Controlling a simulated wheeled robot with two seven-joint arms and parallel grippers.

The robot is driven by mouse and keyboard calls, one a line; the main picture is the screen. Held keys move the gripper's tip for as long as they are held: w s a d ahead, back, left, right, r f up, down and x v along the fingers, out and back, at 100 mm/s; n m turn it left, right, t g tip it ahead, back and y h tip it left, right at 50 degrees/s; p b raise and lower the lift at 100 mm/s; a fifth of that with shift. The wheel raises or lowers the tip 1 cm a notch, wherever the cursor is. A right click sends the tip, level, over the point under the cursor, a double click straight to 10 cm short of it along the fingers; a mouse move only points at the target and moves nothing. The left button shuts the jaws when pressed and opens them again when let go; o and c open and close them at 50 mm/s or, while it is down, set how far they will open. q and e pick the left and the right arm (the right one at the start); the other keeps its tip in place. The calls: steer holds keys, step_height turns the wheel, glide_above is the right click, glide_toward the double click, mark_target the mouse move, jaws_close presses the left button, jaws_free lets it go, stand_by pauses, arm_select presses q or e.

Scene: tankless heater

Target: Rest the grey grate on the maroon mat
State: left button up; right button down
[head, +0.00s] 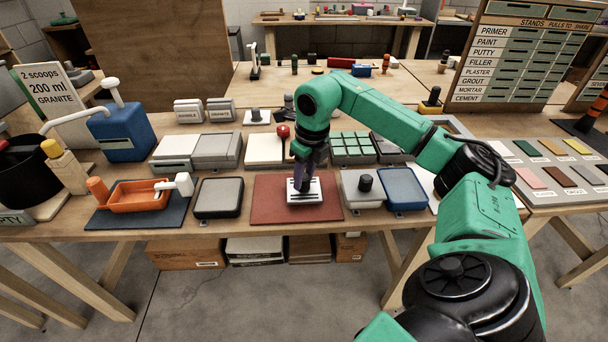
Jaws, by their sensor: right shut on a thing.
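The maroon mat (273,204) lies flat near the front edge of the workbench. The pale grey grate (304,197), with dark slots, is over the middle of the mat, flat and inside its outline. I cannot tell whether it touches the mat or hovers just above it. My right gripper (303,184) points down onto the grate from above and is shut on it; the gripper hides the grate's far part. My left gripper is not in view.
A grey tray (219,198) stands left of the mat. A light grey block with a black knob (365,187) and a blue-topped tray (404,189) stand right. A red-knobbed thing (283,133) and green tiles (352,148) are behind. An orange tray (138,197) is farther left.

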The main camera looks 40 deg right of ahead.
mark_target(311, 193)
steer(key=shift+f+b, duration=0.35)
steer(key=shift+f, duration=0.1)
steer(key=shift+c, duration=2.2)
jaws_free()
step_height(311, 193, up, 14)
steer(key=s+p, duration=0.2)
steer(key=shift+r+p, duration=0.2)
steer(key=shift+p, duration=0.1)
steer(key=shift+s+d, duration=0.1)
steer(key=shift+d, duration=0.05)
